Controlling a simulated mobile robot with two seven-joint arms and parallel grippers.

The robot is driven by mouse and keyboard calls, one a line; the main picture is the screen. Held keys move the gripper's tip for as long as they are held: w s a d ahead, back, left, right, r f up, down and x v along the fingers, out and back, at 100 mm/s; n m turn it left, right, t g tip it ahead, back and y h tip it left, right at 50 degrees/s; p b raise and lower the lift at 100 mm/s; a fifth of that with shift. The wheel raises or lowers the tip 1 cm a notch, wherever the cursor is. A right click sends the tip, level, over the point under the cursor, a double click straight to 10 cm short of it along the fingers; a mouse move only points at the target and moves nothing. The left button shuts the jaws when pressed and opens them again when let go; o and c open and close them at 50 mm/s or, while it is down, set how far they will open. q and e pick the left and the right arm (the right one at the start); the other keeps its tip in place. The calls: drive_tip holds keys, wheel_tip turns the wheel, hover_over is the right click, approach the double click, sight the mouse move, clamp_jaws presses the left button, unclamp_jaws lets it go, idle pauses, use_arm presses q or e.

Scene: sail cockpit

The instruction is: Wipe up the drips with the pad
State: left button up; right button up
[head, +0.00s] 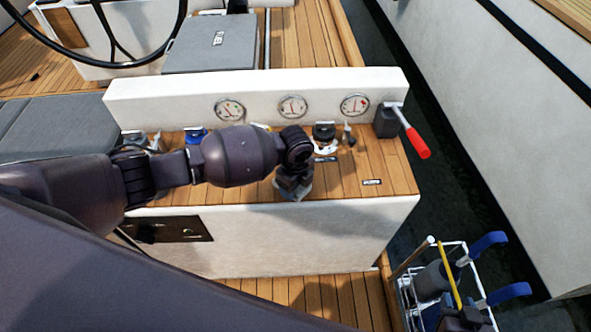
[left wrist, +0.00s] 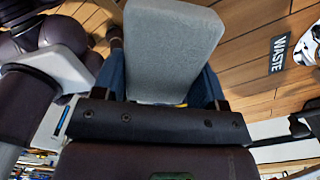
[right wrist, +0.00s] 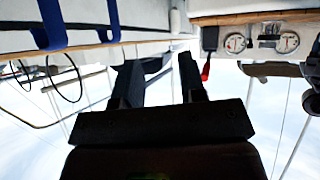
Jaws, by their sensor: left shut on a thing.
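The pad (left wrist: 172,50) is a pale grey block in the left wrist view, held between the blue-grey fingers of my left gripper (left wrist: 170,92). In the head view my left gripper (head: 292,180) points down over the front of the console's teak top (head: 345,184), with a grey bit of the pad at its tip. I cannot tell whether the pad touches the wood. My right gripper (right wrist: 160,65) is open and empty in the right wrist view; in the head view it shows dark at the lower right (head: 465,319). I cannot make out any drips; my left arm hides part of the top.
Deck fittings (head: 325,136) line the back of the top below several gauges (head: 293,106). A red-handled lever (head: 418,143) stands at the right end. A wire rack (head: 405,293) with blue-handled items is at lower right. A WASTE label (left wrist: 278,54) is on the wood.

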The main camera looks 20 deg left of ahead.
use_arm(q)
wheel_tip(320, 180, up, 4)
drive_tip(key=p, duration=0.3)
drive_tip(key=shift+f, duration=0.25)
drive_tip(key=shift+r+p, duration=0.55)
drive_tip(key=shift+p, duration=0.05)
drive_tip(key=shift+d, duration=0.1)
